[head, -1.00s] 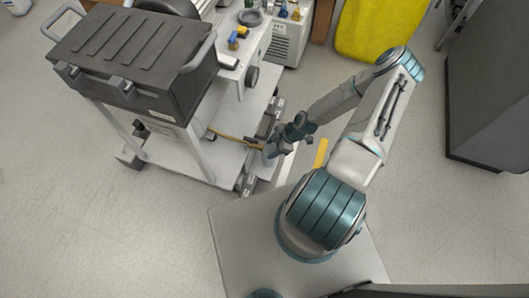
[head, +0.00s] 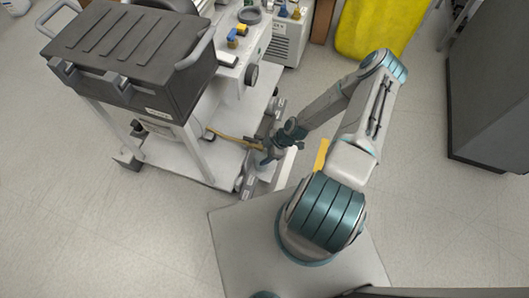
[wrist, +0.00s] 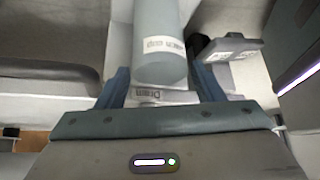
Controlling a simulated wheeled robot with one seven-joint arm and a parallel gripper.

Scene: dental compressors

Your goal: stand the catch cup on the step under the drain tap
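The catch cup (wrist: 160,62) is a grey-blue cylinder with a white name label, in the middle of the wrist view. In the head view the cup (head: 265,158) is a small bluish shape below my gripper (head: 278,145), low at the cart's right edge. A pale strip marked "Drain" (wrist: 155,95) shows between the fingers. I cannot make out the tap. Whether the cup's base touches the step is hidden.
A white cart (head: 185,160) with a dark ribbed box (head: 130,50) stands to the left. A yellow hose (head: 235,138) runs towards my gripper. A grey part with a white label (wrist: 230,46) is close right of the cup. Open floor (head: 440,215) lies on the right.

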